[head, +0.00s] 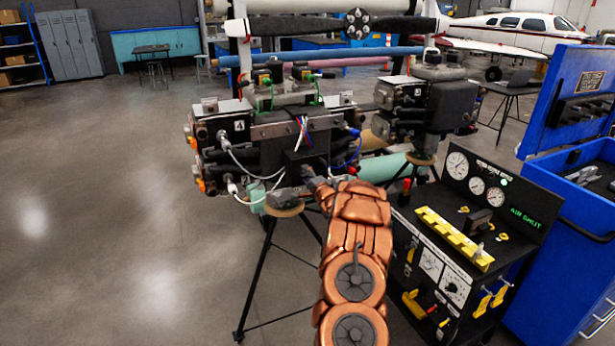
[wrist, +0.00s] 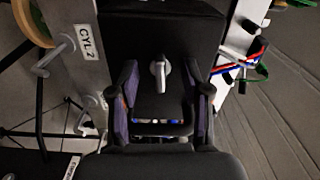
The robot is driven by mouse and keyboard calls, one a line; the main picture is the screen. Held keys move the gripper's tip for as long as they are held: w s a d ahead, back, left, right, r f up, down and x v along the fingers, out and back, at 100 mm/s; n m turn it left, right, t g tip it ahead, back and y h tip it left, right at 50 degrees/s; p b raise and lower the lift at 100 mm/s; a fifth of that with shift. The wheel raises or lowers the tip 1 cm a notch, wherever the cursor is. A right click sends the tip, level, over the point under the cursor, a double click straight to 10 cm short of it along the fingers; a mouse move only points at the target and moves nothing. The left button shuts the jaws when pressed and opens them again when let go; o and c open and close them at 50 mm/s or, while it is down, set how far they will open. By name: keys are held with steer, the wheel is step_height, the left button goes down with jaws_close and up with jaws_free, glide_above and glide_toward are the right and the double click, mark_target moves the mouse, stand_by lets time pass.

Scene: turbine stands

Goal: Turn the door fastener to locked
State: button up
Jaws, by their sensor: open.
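The door fastener (wrist: 158,76) is a small silver turn handle on a black box door (wrist: 180,35). In the wrist view its lever hangs straight down the picture from a round head. My gripper (wrist: 163,88) is open, with one finger to the left of the fastener and one to the right. Neither finger appears to touch it. In the head view my gripper (head: 308,184) is at the front of the turbine stand's black box (head: 306,158), and the fastener itself is hidden there.
A plate marked CYL-2 (wrist: 90,42) stands left of the box. Red, blue and white wires (wrist: 238,64) run close on the right. In the head view a gauge cart (head: 478,235) and a blue cabinet (head: 565,250) stand right of my arm. The floor (head: 110,230) at left is clear.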

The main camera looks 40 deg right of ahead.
mark_target(306, 175)
steer(key=shift+s, duration=0.1)
steer(key=shift+b+v, duration=0.4)
steer(key=shift+v, duration=2)
steer(key=shift+a, duration=0.1)
